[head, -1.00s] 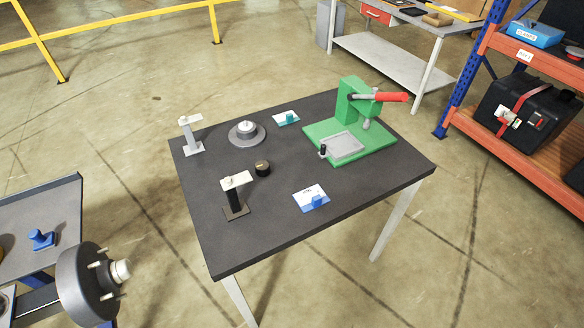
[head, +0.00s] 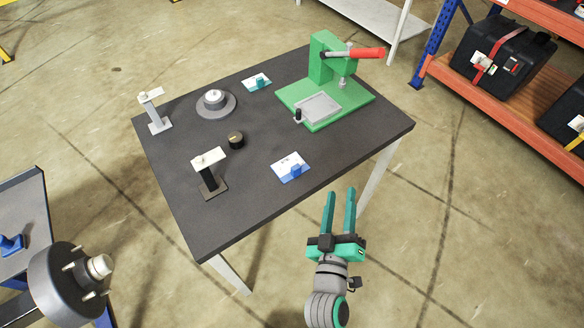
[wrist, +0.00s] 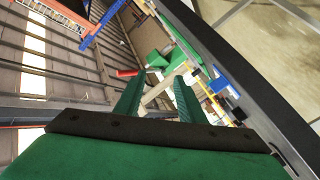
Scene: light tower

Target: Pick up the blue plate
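A small white plate with a blue block on its front edge (head: 296,171) lies flat near the front edge of the dark table (head: 240,170). It is the only blue plate-like thing on that table. A blue piece, probably the same one, shows in the wrist view (wrist: 219,82), right of my fingers. My gripper (head: 341,190) is at the lower right of the head view, beyond the table's front edge, with its two green fingers apart and nothing between them. In the wrist view my gripper (wrist: 158,80) is also open and empty. It is apart from the plate.
A green press (head: 325,95) with a red handle stands at the table's back right. A teal-blocked white plate (head: 258,83), a grey round base (head: 215,103), a black knob (head: 236,140) and two posts stand around. A side cart (head: 25,205) is at the left.

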